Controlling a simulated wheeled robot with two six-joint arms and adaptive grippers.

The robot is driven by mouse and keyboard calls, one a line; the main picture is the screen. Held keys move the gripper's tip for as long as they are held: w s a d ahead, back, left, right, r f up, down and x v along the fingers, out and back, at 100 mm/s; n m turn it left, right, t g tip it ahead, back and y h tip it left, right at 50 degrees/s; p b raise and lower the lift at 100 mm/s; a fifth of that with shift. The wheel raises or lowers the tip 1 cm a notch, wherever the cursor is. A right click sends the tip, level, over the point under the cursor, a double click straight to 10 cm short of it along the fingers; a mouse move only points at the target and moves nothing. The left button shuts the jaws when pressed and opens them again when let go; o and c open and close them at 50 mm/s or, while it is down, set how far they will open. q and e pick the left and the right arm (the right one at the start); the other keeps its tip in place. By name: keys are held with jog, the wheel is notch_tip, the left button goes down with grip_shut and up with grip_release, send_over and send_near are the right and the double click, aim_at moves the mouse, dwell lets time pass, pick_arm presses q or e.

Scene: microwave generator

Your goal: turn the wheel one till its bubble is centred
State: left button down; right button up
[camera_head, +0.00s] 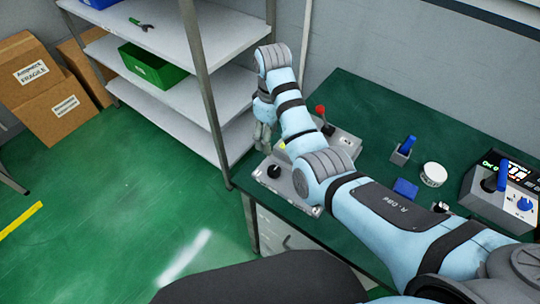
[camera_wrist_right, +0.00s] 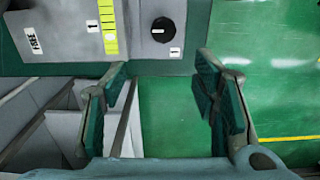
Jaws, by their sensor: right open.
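Wheel one is a black knob (camera_wrist_right: 163,28) with a white pointer line and a label "1" beside it, near the edge of a grey panel (camera_wrist_right: 60,28) in the right wrist view. A yellow-green vial (camera_wrist_right: 109,28) with dark marks lies left of the knob; I cannot make out its bubble. In the head view a black knob (camera_head: 273,171) shows on the panel's near left part, and my arm covers much of the panel. My right gripper (camera_wrist_right: 161,68) is open and empty, its fingers apart and off the knob. In the head view the right gripper (camera_head: 263,136) hangs beyond the panel's left side.
A red-knobbed lever (camera_head: 320,111) stands at the panel's back. Blue items, a white round jar (camera_head: 433,174) and a control box (camera_head: 500,198) lie to the right on the green table (camera_head: 375,110). A metal shelf (camera_head: 165,95) stands close left of the gripper.

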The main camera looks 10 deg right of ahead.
aim_at(275, 170)
jog(key=f, duration=0.3)
jog(key=s+f+b, duration=0.1)
jog(key=f, duration=0.2)
jog(key=s+f+b, duration=0.1)
jog(key=f, duration=0.3)
jog(key=shift+s+d, duration=0.25)
jog(key=f, duration=0.2)
jog(key=w+f+b, duration=0.1)
jog(key=shift+w+f, duration=0.15)
jog(key=shift+f, duration=0.2)
jog(key=shift+a, duration=0.1)
jog(key=shift+r, duration=0.15)
jog(key=shift+c, duration=0.6)
jog(key=shift+s, duration=0.25)
jog(key=c, duration=0.3)
pick_arm(q)
jog(key=f, duration=0.1)
jog(key=s+f, duration=0.1)
jog(key=shift+s+f, duration=0.2)
jog(key=shift+f, duration=0.2)
pick_arm(e)
jog(key=c, duration=0.7)
